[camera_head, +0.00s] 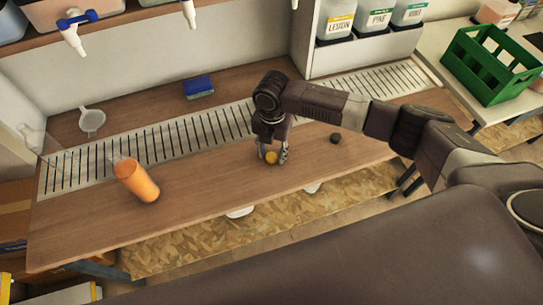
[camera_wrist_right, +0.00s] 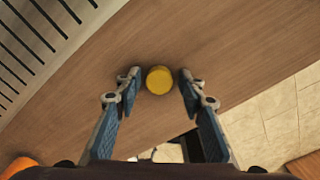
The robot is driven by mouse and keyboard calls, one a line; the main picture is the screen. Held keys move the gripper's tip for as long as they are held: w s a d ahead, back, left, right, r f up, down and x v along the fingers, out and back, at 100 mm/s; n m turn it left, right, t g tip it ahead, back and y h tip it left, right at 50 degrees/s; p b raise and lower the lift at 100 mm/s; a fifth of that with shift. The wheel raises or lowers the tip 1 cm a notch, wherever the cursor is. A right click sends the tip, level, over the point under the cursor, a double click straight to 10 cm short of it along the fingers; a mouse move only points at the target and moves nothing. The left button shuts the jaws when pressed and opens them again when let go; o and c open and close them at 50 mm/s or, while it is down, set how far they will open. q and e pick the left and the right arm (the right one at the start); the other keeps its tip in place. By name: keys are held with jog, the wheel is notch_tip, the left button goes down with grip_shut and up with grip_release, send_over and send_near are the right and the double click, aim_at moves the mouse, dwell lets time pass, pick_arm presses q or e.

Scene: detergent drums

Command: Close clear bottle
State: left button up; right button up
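A yellow cap (camera_head: 271,157) lies on the wooden counter and also shows in the right wrist view (camera_wrist_right: 159,80). My right gripper (camera_head: 273,152) points down over it, open. In the wrist view its fingers (camera_wrist_right: 157,84) stand on either side of the cap, with gaps. A colourless clear bottle (camera_head: 41,141) is at the counter's left end, by the drain grate; its outline is faint. A bottle with orange contents (camera_head: 137,181) and a clear top stands in front of the grate at left. A dark cap (camera_head: 335,138) lies right of my gripper. My left gripper is not in view.
A slotted drain grate (camera_head: 200,137) runs along the counter. A white funnel (camera_head: 92,121) and a blue sponge (camera_head: 199,87) lie behind it. A green crate (camera_head: 491,62) stands on the right-hand table. The counter between the orange bottle and my right gripper is clear.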

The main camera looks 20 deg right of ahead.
aim_at(272, 156)
jog(key=c, duration=0.4)
jog(key=shift+r, duration=0.2)
notch_tip(272, 156, up, 20)
jog(key=shift+f+b, duration=0.15)
jog(key=shift+b, duration=0.45)
